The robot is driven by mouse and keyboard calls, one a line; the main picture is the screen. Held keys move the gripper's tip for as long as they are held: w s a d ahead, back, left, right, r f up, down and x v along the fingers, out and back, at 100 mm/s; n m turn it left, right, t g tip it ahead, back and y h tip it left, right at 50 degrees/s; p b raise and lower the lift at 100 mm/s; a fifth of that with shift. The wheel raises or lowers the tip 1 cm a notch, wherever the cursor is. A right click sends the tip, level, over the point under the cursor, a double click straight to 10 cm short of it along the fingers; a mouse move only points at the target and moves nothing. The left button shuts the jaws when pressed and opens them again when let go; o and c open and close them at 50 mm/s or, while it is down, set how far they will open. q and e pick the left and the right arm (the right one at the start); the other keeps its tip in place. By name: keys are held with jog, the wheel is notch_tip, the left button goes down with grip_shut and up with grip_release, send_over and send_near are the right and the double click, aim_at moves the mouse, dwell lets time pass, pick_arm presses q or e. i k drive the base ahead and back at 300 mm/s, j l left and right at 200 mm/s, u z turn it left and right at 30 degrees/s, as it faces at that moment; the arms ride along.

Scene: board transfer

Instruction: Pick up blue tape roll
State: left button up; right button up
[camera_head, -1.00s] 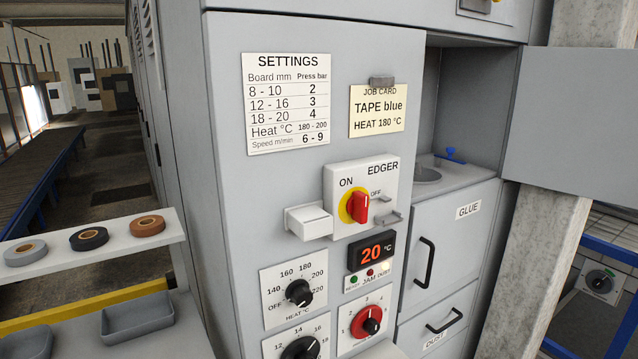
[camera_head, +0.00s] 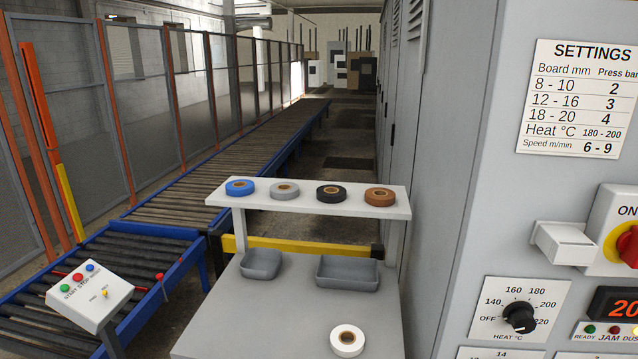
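The blue tape roll (camera_head: 239,187) lies flat at the left end of a white raised shelf (camera_head: 262,203). To its right on the same shelf lie a grey roll (camera_head: 284,190), a black roll (camera_head: 331,193) and a brown roll (camera_head: 379,197), in a row with small gaps. Neither of my grippers shows in the head view.
Below the shelf is a grey table top (camera_head: 270,325) with two empty grey trays (camera_head: 262,264) and a white roll (camera_head: 347,341). A roller conveyor (camera_head: 200,190) and a button box (camera_head: 92,297) stand at the left. The grey edger cabinet (camera_head: 475,190) stands close at the right.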

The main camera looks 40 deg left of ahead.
aim_at(240, 188)
jog(key=u, duration=1.75)
jog(key=z, duration=2.3)
jog(key=u, duration=2.3)
